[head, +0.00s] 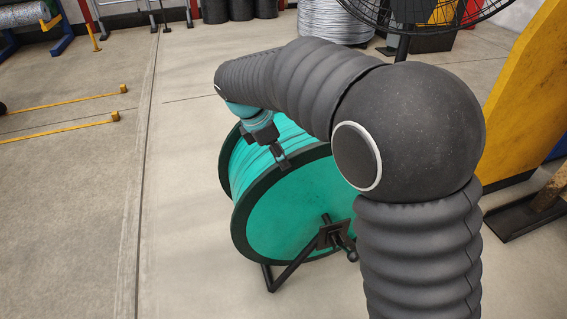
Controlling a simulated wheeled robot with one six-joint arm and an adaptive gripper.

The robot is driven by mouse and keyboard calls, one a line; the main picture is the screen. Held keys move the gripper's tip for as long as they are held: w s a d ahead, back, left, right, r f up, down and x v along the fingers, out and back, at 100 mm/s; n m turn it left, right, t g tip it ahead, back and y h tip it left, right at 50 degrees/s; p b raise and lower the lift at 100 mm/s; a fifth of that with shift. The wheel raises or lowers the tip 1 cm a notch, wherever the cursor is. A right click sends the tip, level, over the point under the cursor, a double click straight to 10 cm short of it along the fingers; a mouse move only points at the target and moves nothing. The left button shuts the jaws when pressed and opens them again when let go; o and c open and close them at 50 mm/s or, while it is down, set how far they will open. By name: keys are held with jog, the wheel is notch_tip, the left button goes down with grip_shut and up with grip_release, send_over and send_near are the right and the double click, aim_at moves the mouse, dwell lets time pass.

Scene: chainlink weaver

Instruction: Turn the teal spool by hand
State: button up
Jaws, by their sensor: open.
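The teal spool (282,208) stands upright on a dark metal stand (288,272) in the middle of the head view. It has a dark rim and teal windings, and its right part is hidden behind my arm. A small crank or axle end shows at its hub. My gripper (284,163) is at the top of the spool's near rim, pointing down. It is open, with its fingers at the rim edge; I cannot tell if they touch it.
A yellow machine panel (520,95) stands close on the right. A black fan (420,12) and a coil of silver wire (327,22) are behind. Yellow bars (75,130) lie low on the left. The floor (70,220) left of the spool is clear.

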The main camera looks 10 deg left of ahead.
jog(key=shift+x, duration=1.45)
grip_shut()
